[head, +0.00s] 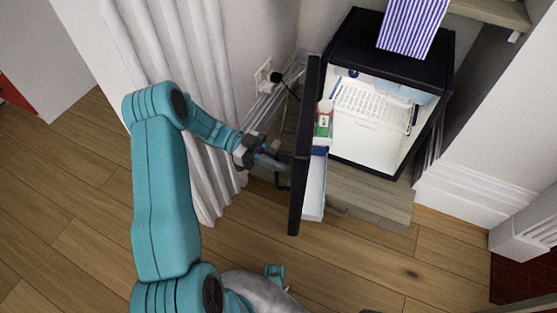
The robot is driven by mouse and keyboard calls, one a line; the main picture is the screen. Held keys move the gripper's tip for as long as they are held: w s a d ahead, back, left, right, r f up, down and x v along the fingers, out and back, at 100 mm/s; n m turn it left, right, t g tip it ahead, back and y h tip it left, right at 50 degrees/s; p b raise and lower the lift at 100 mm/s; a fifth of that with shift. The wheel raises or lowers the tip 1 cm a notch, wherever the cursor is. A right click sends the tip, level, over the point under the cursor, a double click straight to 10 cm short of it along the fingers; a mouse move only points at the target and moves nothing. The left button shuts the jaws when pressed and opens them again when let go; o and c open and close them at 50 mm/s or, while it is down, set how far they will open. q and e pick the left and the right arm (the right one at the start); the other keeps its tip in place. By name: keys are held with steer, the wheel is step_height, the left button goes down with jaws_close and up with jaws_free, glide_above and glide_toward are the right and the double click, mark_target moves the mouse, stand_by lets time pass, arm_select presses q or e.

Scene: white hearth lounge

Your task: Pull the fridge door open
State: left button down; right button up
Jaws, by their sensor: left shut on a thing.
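The small black fridge (347,53) stands at the back right with its lit white inside showing. Its door (302,150) stands wide open, swung out toward me on the left side of the fridge. Shelves on the door's inner side hold a green and white container (323,122). My left gripper (276,165) is at the outer face of the door, shut on the dark door handle (283,181). The fingertips partly hide the handle.
A striped box (413,24) stands on top of the fridge. A white curtain (192,100) hangs close behind my left arm. A plug and cable (278,77) are at the wall socket left of the fridge. Wooden floor (390,260) is clear in front.

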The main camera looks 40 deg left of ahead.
arm_select(q)
steer(key=shift+a, duration=0.1)
steer(key=c, duration=1.2)
jaws_free()
steer(key=shift+c, duration=0.2)
step_height(320, 180, up, 20)
steer(key=p, duration=0.6)
